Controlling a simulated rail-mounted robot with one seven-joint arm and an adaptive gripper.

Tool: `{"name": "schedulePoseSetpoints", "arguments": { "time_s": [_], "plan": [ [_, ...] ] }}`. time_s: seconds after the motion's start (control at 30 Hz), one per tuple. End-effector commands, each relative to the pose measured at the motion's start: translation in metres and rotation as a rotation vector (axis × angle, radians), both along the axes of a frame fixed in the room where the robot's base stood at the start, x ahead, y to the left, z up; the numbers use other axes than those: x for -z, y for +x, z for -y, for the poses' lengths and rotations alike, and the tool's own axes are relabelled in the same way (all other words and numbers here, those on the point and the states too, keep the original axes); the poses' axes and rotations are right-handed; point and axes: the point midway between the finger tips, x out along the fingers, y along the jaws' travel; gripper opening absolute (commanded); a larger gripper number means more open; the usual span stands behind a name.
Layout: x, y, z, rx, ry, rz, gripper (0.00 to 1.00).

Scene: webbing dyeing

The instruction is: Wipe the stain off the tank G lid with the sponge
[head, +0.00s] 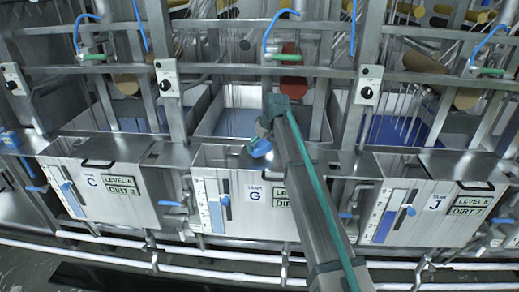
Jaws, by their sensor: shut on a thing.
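Tank G (240,205) is the middle front tank, with a white label, a level gauge and a green-framed sign partly behind my arm. Its metal top, with the lid (318,160), lies just behind the front panel; my arm covers part of it. My gripper (261,138) is over the top of tank G, shut on a blue sponge (257,148). The sponge is tilted and close above the top; I cannot tell whether it touches. No stain can be made out; the gripper and arm may hide it.
Tank C (105,200) stands left and tank J (425,210) right, each with a black handle. Metal uprights and a cross rail (220,70) stand behind, with open basins of bluish liquid (238,122). White pipes run along the front. A blue item (10,139) sits at far left.

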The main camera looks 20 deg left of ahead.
Motion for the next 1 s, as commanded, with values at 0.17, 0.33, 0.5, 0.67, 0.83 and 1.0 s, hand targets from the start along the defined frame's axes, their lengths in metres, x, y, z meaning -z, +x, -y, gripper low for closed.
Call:
{"name": "schedulePoseSetpoints", "arguments": {
  "time_s": [0.17,0.33,0.5,0.67,0.83,1.0],
  "plan": [
    [-0.016,0.001,0.003,0.003,-0.002,-0.001,0.55],
    [-0.032,0.002,0.005,0.005,-0.002,-0.001,0.55],
    [-0.047,0.004,0.007,0.008,-0.002,-0.001,0.55],
    [-0.056,0.004,0.008,0.01,-0.002,-0.001,0.55],
    [-0.057,0.004,0.008,0.01,-0.002,-0.001,0.55],
    [-0.057,0.004,0.008,0.009,-0.001,-0.002,0.55]
  ]
}}
